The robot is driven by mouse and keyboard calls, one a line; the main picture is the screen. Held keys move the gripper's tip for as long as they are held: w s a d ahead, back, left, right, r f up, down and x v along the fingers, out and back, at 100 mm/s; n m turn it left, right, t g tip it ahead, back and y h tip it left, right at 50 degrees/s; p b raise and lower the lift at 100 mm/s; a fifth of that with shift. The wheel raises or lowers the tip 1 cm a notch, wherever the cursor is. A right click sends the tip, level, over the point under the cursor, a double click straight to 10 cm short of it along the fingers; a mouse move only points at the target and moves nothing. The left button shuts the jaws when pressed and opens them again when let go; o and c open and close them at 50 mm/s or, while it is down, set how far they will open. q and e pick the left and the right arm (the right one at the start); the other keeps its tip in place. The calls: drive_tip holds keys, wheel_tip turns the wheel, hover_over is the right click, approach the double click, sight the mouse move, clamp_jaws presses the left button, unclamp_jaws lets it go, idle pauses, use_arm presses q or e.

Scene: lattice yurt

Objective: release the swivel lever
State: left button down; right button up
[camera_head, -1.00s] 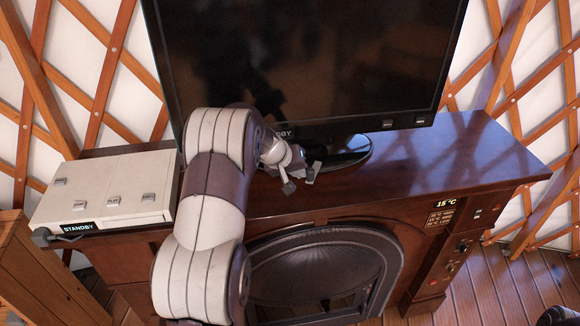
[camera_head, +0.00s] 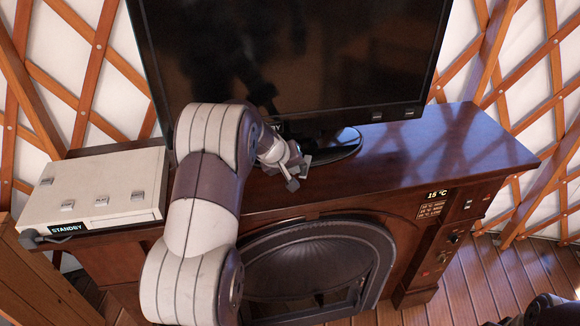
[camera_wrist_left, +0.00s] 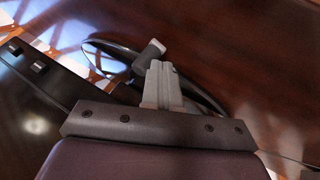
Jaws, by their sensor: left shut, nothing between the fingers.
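The television (camera_head: 300,60) stands on a dark oval foot (camera_head: 345,146) on the cabinet top. A small lever with a pale grey tip, seemingly the swivel lever (camera_wrist_left: 148,55), shows at the foot in the left wrist view. In the head view a small pale piece beside my gripper may be it, but I cannot tell for sure. My left gripper (camera_head: 291,181) is shut and empty, low in front of the foot. In the wrist view its fingers (camera_wrist_left: 162,78) lie together just short of the lever; contact cannot be told.
A pale flat box (camera_head: 100,187) with small metal tabs and a STANDBY label sits on the left of the cabinet (camera_head: 460,155). An arched stove door (camera_head: 315,265) is below, with a control panel (camera_head: 448,235) to its right. The cabinet top right of the foot is clear.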

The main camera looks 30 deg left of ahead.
use_arm(q)
drive_tip(key=shift+w+d, duration=0.1)
drive_tip(key=shift+d, duration=0.55)
drive_tip(key=shift+w+d+r, duration=0.15)
drive_tip(key=shift+d, duration=0.65)
drive_tip(key=shift+w+d+r+n+y+p, duration=0.1)
drive_tip(key=shift+w+d+n+y+p, duration=0.2)
drive_tip(key=shift+d+n+y+p, duration=0.35)
drive_tip(key=shift+w+d+p, duration=0.35)
drive_tip(key=shift+d+p, duration=0.1)
drive_tip(key=shift+d, duration=0.1)
drive_tip(key=shift+w+d+p, duration=0.3)
drive_tip(key=shift+d+p, duration=0.15)
drive_tip(key=shift+d, duration=0.05)
drive_tip(key=shift+a+f, duration=0.1)
drive_tip(key=shift+f, duration=0.15)
drive_tip(key=shift+a+b, duration=0.15)
drive_tip(key=shift+b, duration=0.15)
drive_tip(key=shift+a+b, duration=0.3)
drive_tip(key=shift+a, duration=0.4)
